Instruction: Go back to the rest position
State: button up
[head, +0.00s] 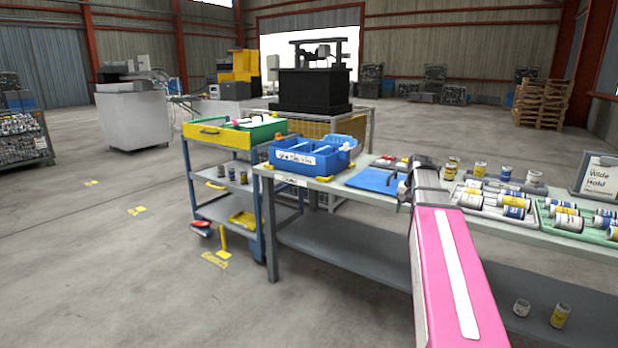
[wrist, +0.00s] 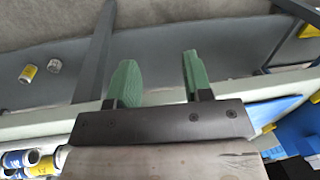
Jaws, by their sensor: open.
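My gripper (wrist: 158,82) shows in the wrist view with its two green fingers apart and nothing between them. It points over the edge of the workbench, with the grey lower shelf (wrist: 220,60) beyond the fingers. In the head view my pink arm reaches forward to the workbench (head: 345,188), and its far end is beside a blue mat (head: 378,180). The fingers are hard to make out in the head view.
A blue bin (head: 312,155) stands on the bench left of my arm. Trays of cans (head: 500,205) and a sign (head: 598,175) are on the right. Two cans (head: 560,315) are on the lower shelf.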

jog(key=s+a+f+n, duration=0.1)
jog(key=s+a+f, duration=0.4)
jog(key=f, duration=0.3)
jog(key=s+a+f+n+h, duration=0.1)
jog(key=s+a+f+n, duration=0.1)
jog(key=s+a+f, duration=0.3)
jog(key=s+a+f+n+g, duration=0.1)
jog(key=s+a+f, duration=0.4)
jog(key=f, duration=0.8)
jog(key=shift+s+a+f+n+h, duration=0.2)
jog(key=shift+s+n+h, duration=0.1)
jog(key=shift+s+n, duration=0.5)
jog(key=shift+c, duration=0.3)
